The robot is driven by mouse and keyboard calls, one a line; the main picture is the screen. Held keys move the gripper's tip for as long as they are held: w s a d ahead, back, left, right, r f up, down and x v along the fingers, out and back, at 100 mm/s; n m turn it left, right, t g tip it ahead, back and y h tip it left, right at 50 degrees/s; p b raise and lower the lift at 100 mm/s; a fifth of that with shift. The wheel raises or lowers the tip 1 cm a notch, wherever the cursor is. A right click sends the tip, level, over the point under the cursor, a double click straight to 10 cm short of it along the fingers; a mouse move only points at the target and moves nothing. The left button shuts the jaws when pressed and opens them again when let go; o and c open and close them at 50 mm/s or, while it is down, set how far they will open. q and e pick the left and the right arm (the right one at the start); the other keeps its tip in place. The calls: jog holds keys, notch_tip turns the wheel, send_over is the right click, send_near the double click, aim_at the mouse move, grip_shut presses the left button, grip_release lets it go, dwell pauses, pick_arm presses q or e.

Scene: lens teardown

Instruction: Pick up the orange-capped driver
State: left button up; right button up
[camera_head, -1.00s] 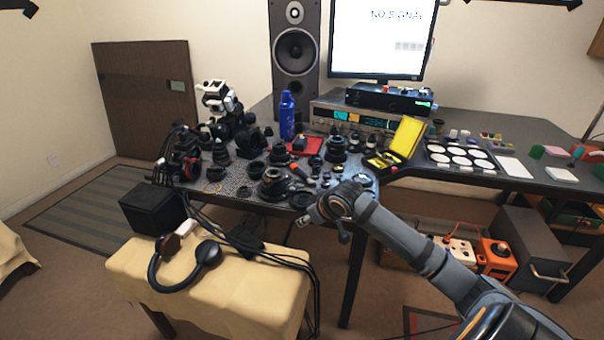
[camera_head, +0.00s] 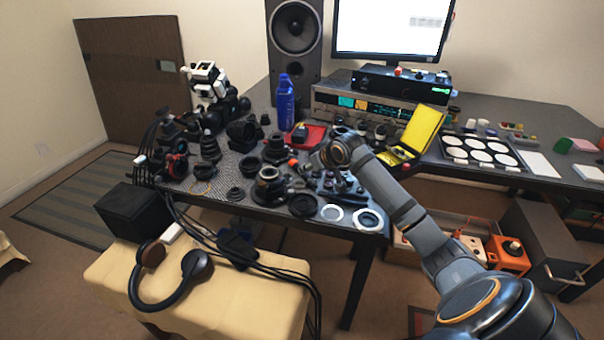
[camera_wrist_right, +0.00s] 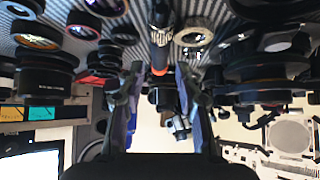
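The driver (camera_wrist_right: 161,38) is dark with an orange band at its near end. In the right wrist view it lies at top centre, in line with the gap between my right gripper's fingers. In the head view its orange cap (camera_head: 293,162) shows as a small spot among the lens parts. My right gripper (camera_wrist_right: 159,72) is open, its fingertips on either side of the orange end. I cannot tell whether they touch it. In the head view the right gripper (camera_head: 317,159) is small and partly hidden by its wrist, over the table. My left gripper is in neither view.
A blue bottle (camera_head: 285,103) and a red tray (camera_head: 314,136) stand behind. A yellow case (camera_head: 424,128) is open at the right.

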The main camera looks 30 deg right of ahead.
jog(key=b+x, duration=0.1)
jog(key=x, duration=0.4)
jog(key=shift+w, duration=0.1)
grip_shut()
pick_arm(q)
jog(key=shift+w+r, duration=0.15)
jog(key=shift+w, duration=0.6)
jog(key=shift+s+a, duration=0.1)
pick_arm(e)
jog(key=shift+r, duration=0.1)
